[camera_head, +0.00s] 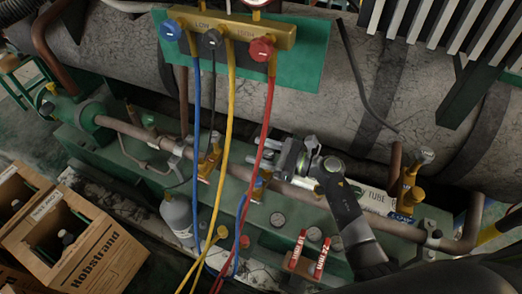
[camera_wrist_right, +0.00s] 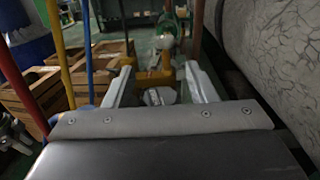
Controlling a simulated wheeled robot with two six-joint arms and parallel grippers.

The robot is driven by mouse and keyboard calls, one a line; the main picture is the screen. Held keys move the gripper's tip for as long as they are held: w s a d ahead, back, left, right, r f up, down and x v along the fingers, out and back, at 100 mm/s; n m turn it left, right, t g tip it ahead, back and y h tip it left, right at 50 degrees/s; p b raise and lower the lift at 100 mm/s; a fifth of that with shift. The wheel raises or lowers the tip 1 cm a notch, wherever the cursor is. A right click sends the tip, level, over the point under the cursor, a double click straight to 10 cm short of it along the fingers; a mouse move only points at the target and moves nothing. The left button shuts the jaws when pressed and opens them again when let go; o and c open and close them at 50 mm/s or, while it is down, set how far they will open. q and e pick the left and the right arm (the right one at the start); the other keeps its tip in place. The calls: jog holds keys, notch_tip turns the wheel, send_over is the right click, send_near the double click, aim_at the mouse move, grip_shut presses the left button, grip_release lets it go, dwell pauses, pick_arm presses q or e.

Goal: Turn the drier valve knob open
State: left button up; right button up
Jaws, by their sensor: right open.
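A brass valve (camera_head: 210,158) stands on the copper pipe, partly behind the hoses. In the right wrist view a yellow brass valve body (camera_wrist_right: 154,78) with a pale grey knob (camera_wrist_right: 159,97) shows ahead, between the two finger lines. No label shows on that knob, so I cannot tell its setting. My right gripper (camera_head: 284,150) reaches over the pipe, right of the red hose, pointing left. Its fingers (camera_wrist_right: 157,86) are spread and empty; contact with the knob is not clear. Another brass valve (camera_head: 408,190) with a grey knob stands further right. My left gripper is not in view.
Blue, yellow and red hoses (camera_head: 269,110) hang from the manifold (camera_head: 232,30) close to my right gripper. The large grey cylinder (camera_head: 330,70) lies behind. A grey bottle (camera_head: 177,217) and wooden crates (camera_head: 75,245) are left.

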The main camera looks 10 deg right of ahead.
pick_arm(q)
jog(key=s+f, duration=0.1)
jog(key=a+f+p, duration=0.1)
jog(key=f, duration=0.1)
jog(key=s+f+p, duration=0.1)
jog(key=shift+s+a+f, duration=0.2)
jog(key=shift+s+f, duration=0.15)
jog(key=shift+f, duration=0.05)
pick_arm(e)
notch_tip(320, 180, up, 10)
